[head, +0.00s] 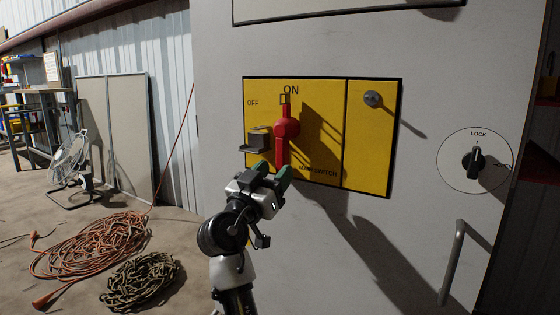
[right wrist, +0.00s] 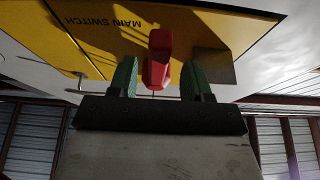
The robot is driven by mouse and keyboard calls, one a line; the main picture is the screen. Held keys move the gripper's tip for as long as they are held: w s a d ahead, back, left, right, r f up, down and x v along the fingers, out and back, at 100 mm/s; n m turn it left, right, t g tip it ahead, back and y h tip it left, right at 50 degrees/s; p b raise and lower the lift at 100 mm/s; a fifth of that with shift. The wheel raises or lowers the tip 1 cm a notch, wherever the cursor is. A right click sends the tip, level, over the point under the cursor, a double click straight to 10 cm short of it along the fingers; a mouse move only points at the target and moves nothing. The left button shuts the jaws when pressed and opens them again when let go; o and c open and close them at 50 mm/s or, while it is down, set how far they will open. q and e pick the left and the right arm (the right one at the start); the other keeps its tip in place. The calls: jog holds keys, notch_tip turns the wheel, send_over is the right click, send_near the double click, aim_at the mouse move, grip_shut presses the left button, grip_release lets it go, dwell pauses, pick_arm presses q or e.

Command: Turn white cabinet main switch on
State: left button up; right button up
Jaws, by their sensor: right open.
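The main switch is a red handle (head: 282,150) on a yellow panel (head: 370,150) of the white cabinet (head: 222,70). The handle stands nearly vertical, its round hub below the ON label and its long arm pointing down. The OFF label is at upper left. My right gripper (head: 271,171) is open and empty at the handle's lower end. In the right wrist view the red handle (right wrist: 160,60) shows between the two green fingers, with gaps on both sides. Whether its end reaches between the fingertips is hard to tell. My left gripper is out of view.
A grey block (head: 256,140) juts from the panel left of the handle. A round metal knob (head: 373,98) is at upper right. A black LOCK knob (head: 474,162) and a grey door handle (head: 453,262) are farther right. Orange cable (head: 90,248) lies on the floor at left.

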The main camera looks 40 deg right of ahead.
jog(key=p+v, duration=0.1)
jog(key=v, duration=0.6)
jog(key=shift+p, duration=0.3)
jog(key=shift+a+f, duration=0.1)
jog(key=shift+a, duration=0.05)
